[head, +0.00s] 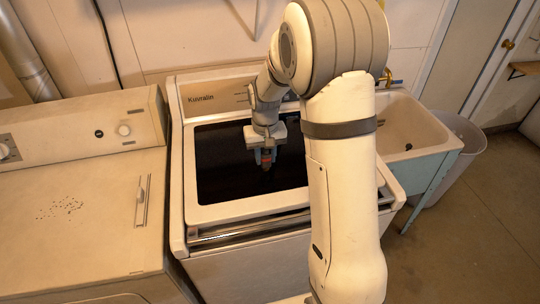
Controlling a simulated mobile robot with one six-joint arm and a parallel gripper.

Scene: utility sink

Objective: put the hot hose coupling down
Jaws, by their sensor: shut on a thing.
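My gripper (266,156) points down over the dark top panel (222,165) of the middle machine (188,225). It is shut on a small reddish-brown piece, the hot hose coupling (267,165), which shows only a little between and below the fingertips. The coupling's full shape is too small to make out. I cannot tell whether its lower end touches the dark surface or hangs above it. My arm hides the right part of the machine's top.
A second white machine (80,210) with knobs stands at the left. A utility sink (412,130) with a brass tap (387,76) is at the right, partly behind my arm. A grey bin (462,150) stands beside it. Floor (480,230) is clear at lower right.

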